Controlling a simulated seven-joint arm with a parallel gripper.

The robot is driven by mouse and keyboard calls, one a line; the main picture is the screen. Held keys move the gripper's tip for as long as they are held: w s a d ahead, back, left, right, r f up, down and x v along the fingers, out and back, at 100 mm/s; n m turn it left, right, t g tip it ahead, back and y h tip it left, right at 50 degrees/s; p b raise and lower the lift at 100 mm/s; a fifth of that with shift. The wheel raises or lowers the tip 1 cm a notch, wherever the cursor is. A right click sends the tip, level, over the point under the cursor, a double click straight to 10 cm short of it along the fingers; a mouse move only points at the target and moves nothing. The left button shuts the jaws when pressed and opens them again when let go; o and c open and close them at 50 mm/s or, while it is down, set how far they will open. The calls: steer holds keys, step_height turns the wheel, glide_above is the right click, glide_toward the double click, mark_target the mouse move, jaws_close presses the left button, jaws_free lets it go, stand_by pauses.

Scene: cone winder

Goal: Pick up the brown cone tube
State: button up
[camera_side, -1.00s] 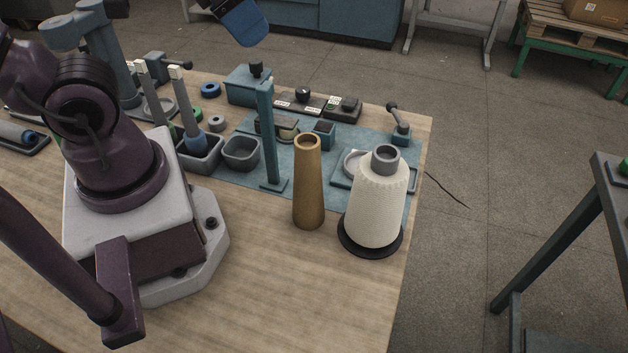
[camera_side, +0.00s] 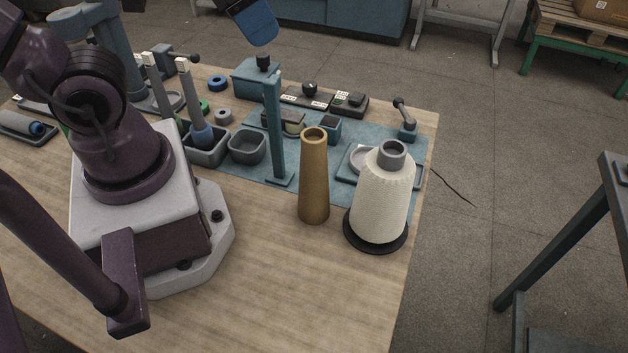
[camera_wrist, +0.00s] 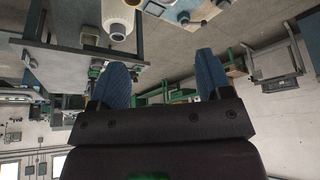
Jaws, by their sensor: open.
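The brown cone tube (camera_side: 314,180) stands upright on the wooden table in the side view, narrow open end up. It is left of the white yarn cone (camera_side: 381,205), with a small gap between them. I cannot make out the tube in the wrist view. My gripper (camera_wrist: 159,60) is open, its two blue fingers wide apart with nothing between them. A blue piece at the top edge of the side view looks like one of its fingers, well above and apart from the tube.
The yarn cone sits on a black disc near the table's right edge. A teal post (camera_side: 275,130) stands behind the tube to the left. Grey bins (camera_side: 247,148) and small fixtures lie behind on a blue mat. Bare table (camera_side: 290,285) lies in front of the tube.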

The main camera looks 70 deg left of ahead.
mark_target(313, 134)
steer(key=w+d+f+n+g, duration=0.2)
steer(key=w+f+n, duration=0.1)
steer(key=n, duration=0.7)
steer(key=w+d+f+n+g, duration=0.3)
steer(key=f+n, duration=0.1)
steer(key=n, duration=0.7)
step_height(313, 134, down, 12)
steer(key=shift+a+f, duration=0.1)
steer(key=shift+f, duration=0.1)
steer(key=shift+c, duration=0.5)
steer(key=c, duration=0.9)
